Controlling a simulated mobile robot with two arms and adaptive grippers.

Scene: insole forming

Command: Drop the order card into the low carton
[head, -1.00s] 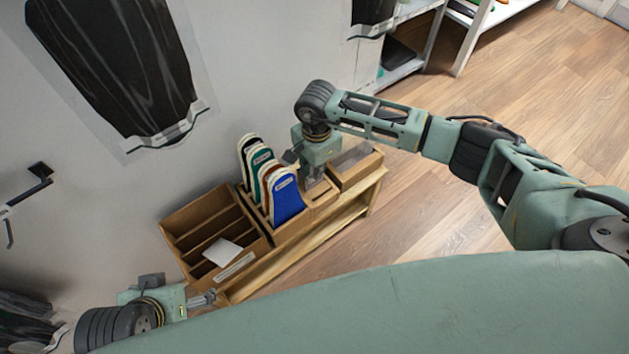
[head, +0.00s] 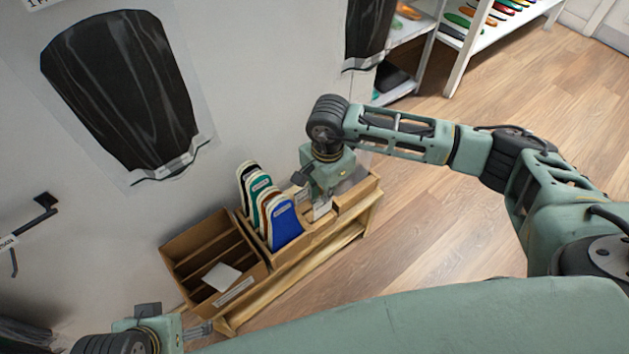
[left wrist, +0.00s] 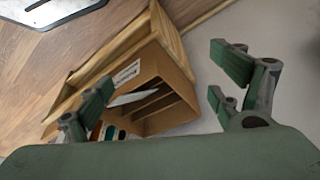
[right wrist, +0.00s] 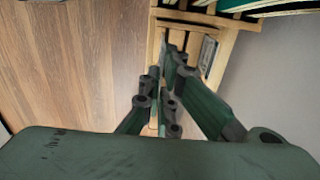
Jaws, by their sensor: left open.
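My right gripper (head: 318,190) is over the small open compartment right of the insoles, its fingers close together. A pale card (head: 322,208), apparently the order card, shows at its fingertips; a thin pale edge lies between the fingers in the right wrist view (right wrist: 154,118). A low open carton with dividers (head: 186,240) stands at the bench's left end, with a white sheet (head: 222,277) tilted inside; the sheet also shows in the left wrist view (left wrist: 135,98). My left gripper (head: 203,329) is open and empty, apart from this carton.
Several upright insoles (head: 283,222) stand in a rack between the divided carton and my right gripper. The wall is behind; floor is clear to the right.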

